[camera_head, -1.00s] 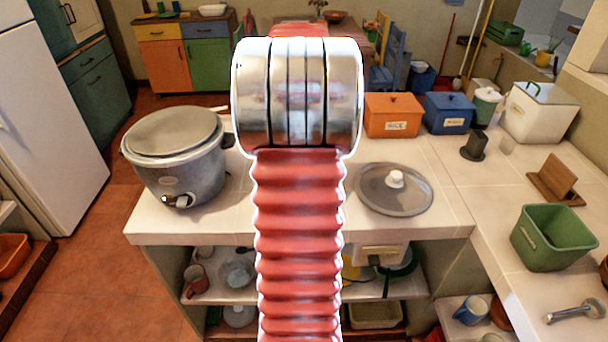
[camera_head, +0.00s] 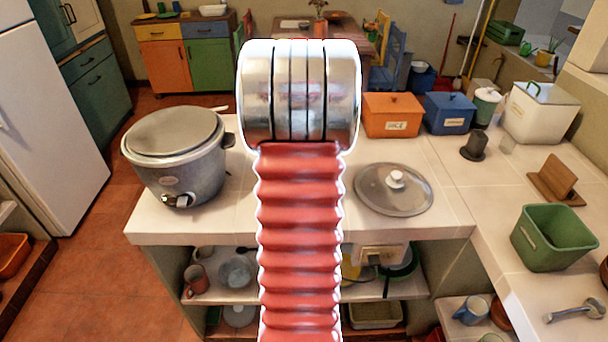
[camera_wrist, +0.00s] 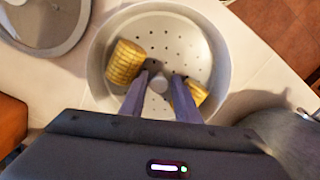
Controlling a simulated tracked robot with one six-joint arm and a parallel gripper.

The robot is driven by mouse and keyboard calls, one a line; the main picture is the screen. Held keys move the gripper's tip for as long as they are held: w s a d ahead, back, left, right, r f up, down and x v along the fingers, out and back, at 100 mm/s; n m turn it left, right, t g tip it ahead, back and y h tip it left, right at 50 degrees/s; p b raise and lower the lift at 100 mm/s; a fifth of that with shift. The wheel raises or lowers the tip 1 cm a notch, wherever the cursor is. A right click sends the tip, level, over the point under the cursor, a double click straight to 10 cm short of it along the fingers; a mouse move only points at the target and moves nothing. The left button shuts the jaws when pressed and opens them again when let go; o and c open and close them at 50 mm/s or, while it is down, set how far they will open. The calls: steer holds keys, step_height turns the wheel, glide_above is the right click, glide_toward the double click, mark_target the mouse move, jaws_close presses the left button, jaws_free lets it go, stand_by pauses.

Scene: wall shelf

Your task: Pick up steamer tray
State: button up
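The steamer tray (camera_wrist: 198,45) is a round, pale metal tray with many small holes and a raised centre knob (camera_wrist: 159,84); it shows in the wrist view. It sits inside a round grey rim. Two yellow corn pieces lie on it, one at left (camera_wrist: 126,62) and one at right (camera_wrist: 196,92), partly behind a finger. My gripper (camera_wrist: 164,73) is over the tray with its two dark fingers apart, one on each side of the knob. I cannot tell whether they touch it. In the head view my arm hides the tray and gripper.
A glass lid with a white knob (camera_head: 395,180) lies on the counter, right of my arm. A grey rice cooker (camera_head: 178,160) stands at left. An orange box (camera_head: 391,115) and a blue box (camera_head: 449,112) stand at the back, a green bin (camera_head: 553,238) at right.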

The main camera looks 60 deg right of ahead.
steer(key=shift+c, duration=0.2)
jaws_close()
stand_by(0.3)
steer(key=shift+r, duration=0.1)
step_height(320, 180, up, 18)
stand_by(0.7)
stand_by(0.4)
